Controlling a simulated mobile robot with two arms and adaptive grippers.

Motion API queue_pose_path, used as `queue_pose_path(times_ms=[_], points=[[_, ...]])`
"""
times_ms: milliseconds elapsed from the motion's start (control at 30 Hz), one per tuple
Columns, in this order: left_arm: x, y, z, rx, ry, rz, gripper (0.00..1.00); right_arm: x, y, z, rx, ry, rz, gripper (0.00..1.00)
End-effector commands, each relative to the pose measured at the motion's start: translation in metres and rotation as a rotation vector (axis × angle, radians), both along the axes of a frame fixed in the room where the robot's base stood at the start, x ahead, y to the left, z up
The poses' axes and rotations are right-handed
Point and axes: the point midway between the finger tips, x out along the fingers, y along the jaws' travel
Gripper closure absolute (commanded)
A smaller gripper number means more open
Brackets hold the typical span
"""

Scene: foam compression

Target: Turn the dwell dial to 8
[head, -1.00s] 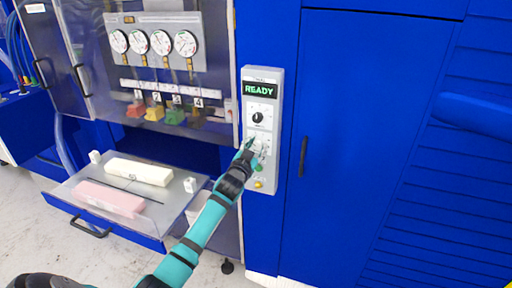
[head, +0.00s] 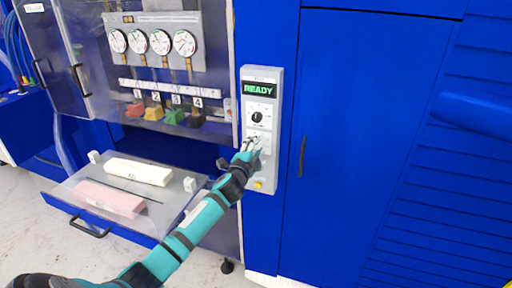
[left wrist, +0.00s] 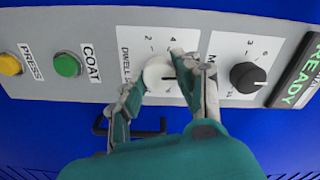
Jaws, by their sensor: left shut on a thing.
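The dwell dial is a white round knob (left wrist: 158,74) on a white label plate marked DWELL, in the left wrist view. A short dark mark shows on the knob's right side, but I cannot read which number it points to. My left gripper (left wrist: 162,80) is shut on the knob, one finger on each side. In the head view my left gripper (head: 252,147) reaches the middle of the grey control panel (head: 264,180) and hides much of the dial. My right gripper is not in view.
A black knob (left wrist: 247,77) on another labelled scale sits to the right. A green COAT button (left wrist: 67,65) and a yellow PRESS button (left wrist: 10,64) are to the left. A display (head: 258,89) reads READY. An open drawer (head: 160,215) holds white and pink foam blocks.

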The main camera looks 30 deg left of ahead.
Motion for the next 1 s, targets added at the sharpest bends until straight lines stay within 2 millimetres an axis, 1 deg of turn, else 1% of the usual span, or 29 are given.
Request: queue_pose_path(times_ms=[200,500,700,1000], points=[[0.0001,-0.0004,-0.0012,0.181,0.046,-0.001,1.00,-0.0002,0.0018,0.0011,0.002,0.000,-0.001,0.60],[0.0001,-0.0008,-0.0019,0.356,0.087,-0.001,1.00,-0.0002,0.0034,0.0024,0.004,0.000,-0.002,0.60],[0.0000,-0.0009,-0.0025,0.417,0.102,-0.001,1.00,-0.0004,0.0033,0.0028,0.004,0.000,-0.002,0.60],[-0.0001,-0.0010,-0.0031,0.440,0.107,-0.001,1.00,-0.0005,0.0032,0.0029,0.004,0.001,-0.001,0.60]])
